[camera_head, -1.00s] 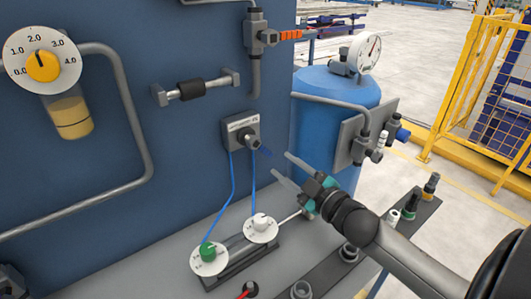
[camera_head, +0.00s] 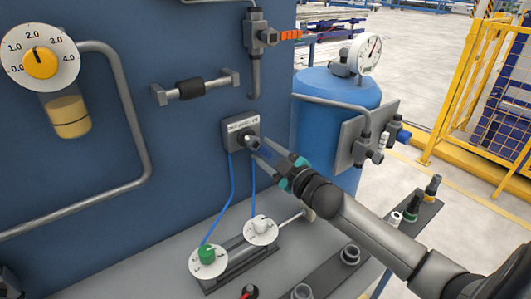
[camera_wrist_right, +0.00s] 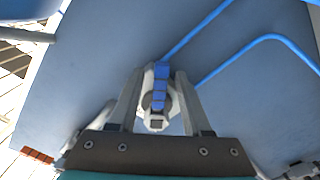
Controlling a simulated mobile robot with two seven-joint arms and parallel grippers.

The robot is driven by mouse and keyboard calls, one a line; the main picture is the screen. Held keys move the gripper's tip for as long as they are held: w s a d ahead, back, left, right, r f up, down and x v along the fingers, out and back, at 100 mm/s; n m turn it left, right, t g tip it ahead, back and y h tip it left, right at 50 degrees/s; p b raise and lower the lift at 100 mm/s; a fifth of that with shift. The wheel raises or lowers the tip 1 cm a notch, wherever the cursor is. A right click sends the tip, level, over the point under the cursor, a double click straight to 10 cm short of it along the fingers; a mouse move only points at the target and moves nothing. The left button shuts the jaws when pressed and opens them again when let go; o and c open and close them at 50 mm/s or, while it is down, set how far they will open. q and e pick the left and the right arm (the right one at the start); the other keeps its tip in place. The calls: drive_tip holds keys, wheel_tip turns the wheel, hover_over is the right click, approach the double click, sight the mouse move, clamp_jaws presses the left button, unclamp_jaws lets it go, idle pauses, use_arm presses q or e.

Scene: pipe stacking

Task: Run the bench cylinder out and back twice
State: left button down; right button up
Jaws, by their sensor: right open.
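The bench cylinder (camera_head: 240,262) lies on the grey bench, with a green knob (camera_head: 207,253) and a white knob (camera_head: 260,224) on round dials. Its thin rod (camera_head: 291,217) shows beyond the white knob's end. A grey valve block (camera_head: 240,130) with a lever sits on the blue panel, and blue hoses run down from it to the cylinder. My right gripper (camera_head: 262,152) is open at this valve. In the right wrist view, its fingers stand on either side of the blue-and-white lever (camera_wrist_right: 158,100), apart from it as far as I can tell. My left gripper is not in view.
A blue tank (camera_head: 322,125) with a gauge (camera_head: 365,51) stands behind my right arm. A pressure dial (camera_head: 40,54) and grey pipes are on the panel at left. Fittings (camera_head: 350,254) stand on a dark strip at the bench front.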

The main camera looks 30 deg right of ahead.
clamp_jaws()
idle(0.3)
idle(1.1)
